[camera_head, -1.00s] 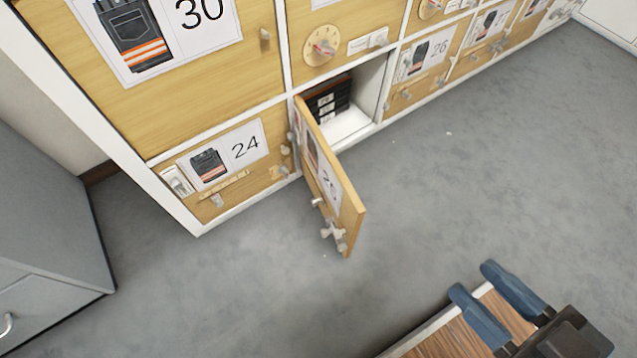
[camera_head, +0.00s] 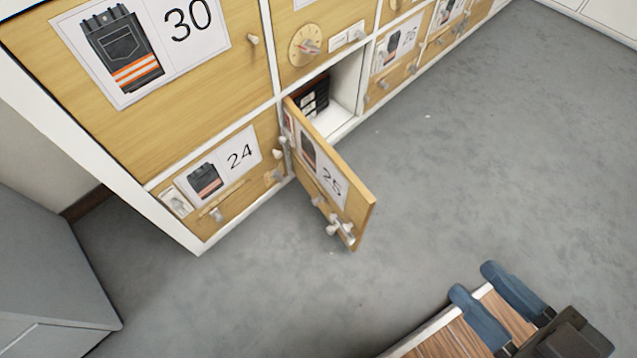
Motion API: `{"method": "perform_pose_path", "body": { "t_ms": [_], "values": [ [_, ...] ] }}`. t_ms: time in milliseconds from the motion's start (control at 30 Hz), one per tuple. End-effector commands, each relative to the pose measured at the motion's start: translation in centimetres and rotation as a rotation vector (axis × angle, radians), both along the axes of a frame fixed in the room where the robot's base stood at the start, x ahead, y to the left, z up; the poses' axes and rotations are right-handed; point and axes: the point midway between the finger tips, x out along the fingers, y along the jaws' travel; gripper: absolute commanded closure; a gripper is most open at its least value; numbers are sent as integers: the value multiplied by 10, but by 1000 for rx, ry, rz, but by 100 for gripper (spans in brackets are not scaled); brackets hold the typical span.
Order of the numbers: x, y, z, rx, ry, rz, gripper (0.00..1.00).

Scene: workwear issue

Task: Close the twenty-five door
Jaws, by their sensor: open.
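The twenty-five door (camera_head: 326,171) is a wooden panel with a picture label reading 25. It stands wide open, swung out from its left edge over the floor. Small knobs and a latch show near its free lower end. Behind it the compartment (camera_head: 345,97) is partly visible, with dark folded items (camera_head: 314,98) inside. My gripper (camera_head: 484,294) has two blue fingers, spread apart with nothing between them. It is at the lower right, well apart from the door.
Door 24 (camera_head: 222,180) is shut to the left of the opening, with door 30 (camera_head: 150,75) above it. Door 26 (camera_head: 396,62) is shut to the right. A grey cabinet (camera_head: 50,260) stands at the lower left. The grey floor (camera_head: 470,150) is clear on the right.

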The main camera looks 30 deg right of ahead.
Motion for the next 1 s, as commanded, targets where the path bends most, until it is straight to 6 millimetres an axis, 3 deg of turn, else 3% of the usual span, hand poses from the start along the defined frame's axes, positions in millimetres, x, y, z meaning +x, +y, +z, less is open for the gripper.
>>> {"method": "perform_pose_path", "body": {
  "t_ms": [167,267,433,700,833,1000],
  "values": [
    [4,2,-10,-29,27,23,74],
    [12,7,-35,-101,95,75,83],
    [35,19,-100,-306,278,220,100],
    [81,32,-182,-676,562,458,100],
    [107,37,-205,-855,695,566,100],
    [144,48,-213,-1081,867,692,100]
  ]
}}
